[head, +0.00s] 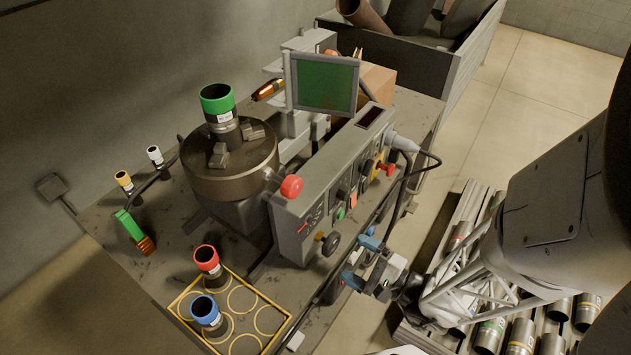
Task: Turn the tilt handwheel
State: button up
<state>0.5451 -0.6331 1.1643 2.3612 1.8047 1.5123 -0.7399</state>
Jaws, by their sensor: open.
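A small dark handwheel (331,244) sits low on the near end of the grey control panel (318,195), with a yellow knob beside it. I take it to be the tilt handwheel; no label is readable. My gripper (359,262) is to the right of the handwheel, with its two blue-tipped fingers spread apart. It looks empty and apart from the wheel, though the exact gap in depth cannot be told. The panel's lower right side is partly hidden by my gripper and cables.
A red mushroom button (291,187) and a green screen (325,83) stand by the panel. A round chuck (229,160) holds a green-topped cylinder (217,103). A yellow-edged tray (179,304) with red and blue cylinders is at front. A rack of cylinders (520,335) lies right.

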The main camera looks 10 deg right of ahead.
aim_at(334, 246)
jog(key=shift+w+a, duration=0.15)
jog(key=shift+a, duration=0.05)
jog(key=shift+x, duration=3.5)
jog(key=shift+w+a, duration=0.1)
jog(key=shift+w, duration=0.05)
jog(key=c, duration=0.9)
